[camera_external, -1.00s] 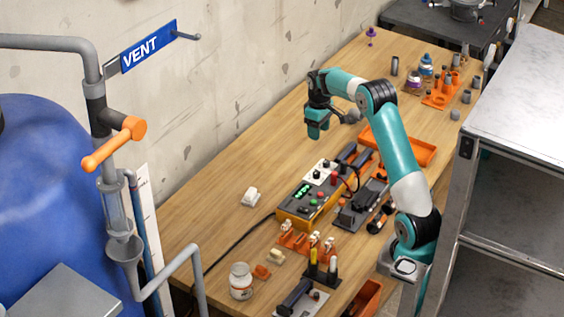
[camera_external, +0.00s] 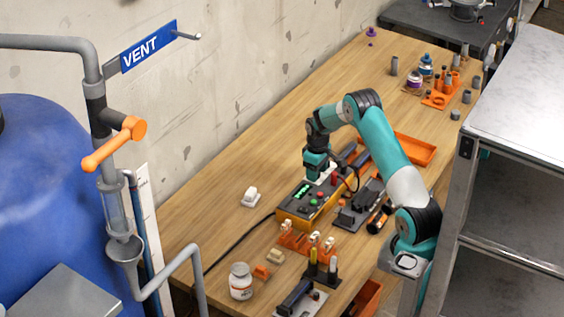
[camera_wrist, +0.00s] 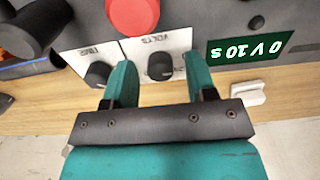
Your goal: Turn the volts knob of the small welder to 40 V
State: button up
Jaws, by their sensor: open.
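The small welder (camera_external: 291,211) is an orange box with a dark top on the wooden table. In the external view my gripper (camera_external: 316,175) is over the welder's far end and hides the knob.
The black time knob (camera_wrist: 98,74) is just left of my left finger. A red button (camera_wrist: 132,14) lies beyond the plates. A white block (camera_external: 250,197) rests on the table left of the welder. An orange tray (camera_external: 410,150) lies behind. Bare table extends to the left.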

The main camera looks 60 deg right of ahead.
jog(key=c, duration=0.9)
